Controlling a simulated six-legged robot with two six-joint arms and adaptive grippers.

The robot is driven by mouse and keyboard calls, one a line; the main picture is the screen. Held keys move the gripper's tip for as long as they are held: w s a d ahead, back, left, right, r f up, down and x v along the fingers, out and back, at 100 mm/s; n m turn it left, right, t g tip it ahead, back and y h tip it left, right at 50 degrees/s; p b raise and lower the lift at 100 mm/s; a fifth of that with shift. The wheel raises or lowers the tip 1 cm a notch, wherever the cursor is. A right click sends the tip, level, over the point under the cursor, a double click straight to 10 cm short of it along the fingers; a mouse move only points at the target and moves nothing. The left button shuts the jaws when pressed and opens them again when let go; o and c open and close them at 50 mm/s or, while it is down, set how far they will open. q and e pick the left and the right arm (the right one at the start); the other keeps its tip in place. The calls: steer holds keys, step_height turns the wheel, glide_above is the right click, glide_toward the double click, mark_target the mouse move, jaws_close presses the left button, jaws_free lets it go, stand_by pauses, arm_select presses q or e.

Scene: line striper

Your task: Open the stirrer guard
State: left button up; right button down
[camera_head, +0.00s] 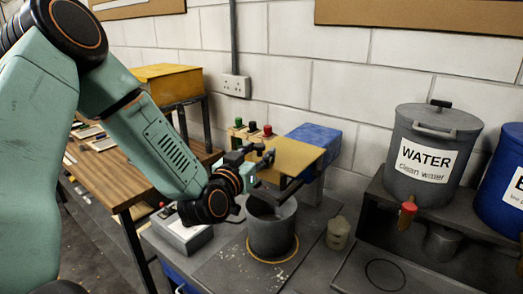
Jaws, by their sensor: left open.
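A stirrer stands at the centre, with a tan top plate (290,158) and a blue housing (316,136) behind it. A grey pot (273,234) sits below the plate, inside a yellow ring on the bench. I cannot clearly tell the guard apart from the dark parts between the plate and the pot. My left arm comes in from the left. Its gripper (264,157) is open at the left front edge of the tan plate, above the pot. I cannot tell whether it touches anything. My right gripper is out of view.
Green, black and red knobs (253,127) stand behind the plate. A grey box (181,230) lies left of the pot, and a small beige container (338,232) right of it. A grey water drum (431,150) with a red tap and a blue drum (502,190) stand at the right.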

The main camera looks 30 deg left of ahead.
arm_select(q)
steer(key=shift+w, duration=0.8)
steer(key=shift+s+a+r, duration=0.2)
steer(key=shift+a, duration=0.05)
steer(key=shift+w+d+f, duration=0.15)
steer(key=shift+w+f, duration=0.05)
steer(key=shift+w, duration=0.25)
steer(key=c, duration=0.4)
steer(key=shift+s+r, duration=0.1)
steer(key=shift+s, duration=0.15)
steer(key=c, duration=0.5)
steer(key=shift+w, duration=0.1)
jaws_close()
